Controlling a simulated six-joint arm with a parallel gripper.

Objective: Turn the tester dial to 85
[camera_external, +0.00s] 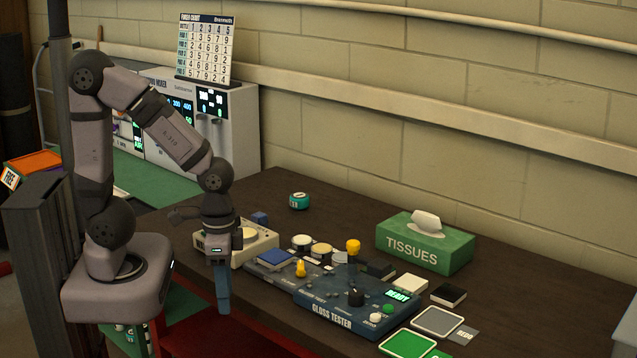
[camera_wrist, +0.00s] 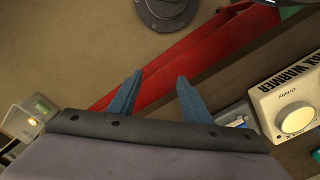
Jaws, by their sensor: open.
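The blue gloss tester (camera_external: 345,305) sits near the table's front edge in the external view. It has a black dial (camera_external: 356,296) on top, a lit green "READY" display (camera_external: 397,295) and a green button (camera_external: 388,309). The number the dial points to is too small to read. My gripper (camera_external: 222,300) hangs pointing down to the left of the tester, apart from it. In the wrist view my gripper (camera_wrist: 155,95) shows two blue fingers spread with nothing between them. The tester is not visible in the wrist view.
A white warmer (camera_external: 240,245) stands behind my gripper; it also shows in the wrist view (camera_wrist: 290,95). A red surface (camera_external: 225,338) lies below my gripper.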

